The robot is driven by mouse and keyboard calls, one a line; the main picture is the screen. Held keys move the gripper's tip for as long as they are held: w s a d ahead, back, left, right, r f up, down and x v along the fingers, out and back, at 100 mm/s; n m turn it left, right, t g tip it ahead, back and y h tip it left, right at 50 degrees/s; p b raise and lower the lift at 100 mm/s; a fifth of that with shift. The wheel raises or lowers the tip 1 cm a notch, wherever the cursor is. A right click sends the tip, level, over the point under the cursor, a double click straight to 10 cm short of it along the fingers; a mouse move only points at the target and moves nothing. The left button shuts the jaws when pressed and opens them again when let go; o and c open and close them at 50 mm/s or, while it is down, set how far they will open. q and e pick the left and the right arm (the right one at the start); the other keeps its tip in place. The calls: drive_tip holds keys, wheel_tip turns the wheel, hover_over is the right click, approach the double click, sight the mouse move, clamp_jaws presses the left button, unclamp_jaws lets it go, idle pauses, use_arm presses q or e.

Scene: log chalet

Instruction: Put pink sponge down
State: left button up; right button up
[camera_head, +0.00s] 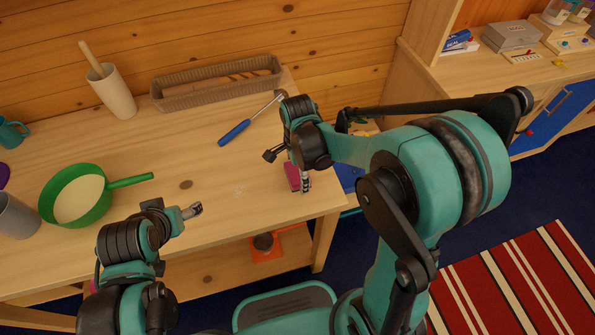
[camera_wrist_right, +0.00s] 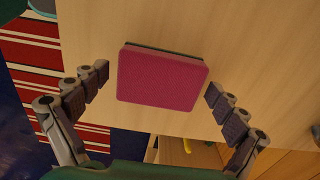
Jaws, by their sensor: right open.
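The pink sponge (camera_wrist_right: 160,82) shows in the right wrist view between the fingers of my right gripper (camera_wrist_right: 158,88), with a gap on each side. It has a dark layer along one edge. My right gripper (camera_head: 301,180) is open. In the head view the sponge (camera_head: 291,176) is at the right end of the wooden table (camera_head: 230,185), partly hidden by my gripper. The sponge appears to rest on the tabletop near its edge. My left gripper (camera_head: 192,211) is over the table's front part, and its finger opening is hard to make out.
A blue-handled screwdriver (camera_head: 235,132) lies behind the right gripper. A long woven basket (camera_head: 215,82) and a beige cup (camera_head: 112,92) stand at the back. A green pan (camera_head: 75,198) is at the left. The table's middle is clear.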

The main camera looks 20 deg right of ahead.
sight(297, 171)
drive_tip(key=shift+r+p, duration=0.3)
wheel_tip(297, 171, up, 11)
drive_tip(key=p, duration=0.4)
drive_tip(key=s+d+r+n+t, duration=0.2)
drive_tip(key=s+n, duration=0.3)
drive_tip(key=n, duration=0.3)
drive_tip(key=s+d+r+n+t, duration=0.2)
drive_tip(key=s+n+t, duration=0.3)
drive_tip(key=n, duration=0.4)
drive_tip(key=shift+s+d+r+n, duration=0.15)
drive_tip(key=shift+d+r+n, duration=0.15)
drive_tip(key=shift+d+r, duration=0.1)
drive_tip(key=shift+f+b, duration=0.5)
drive_tip(key=shift+f, duration=0.05)
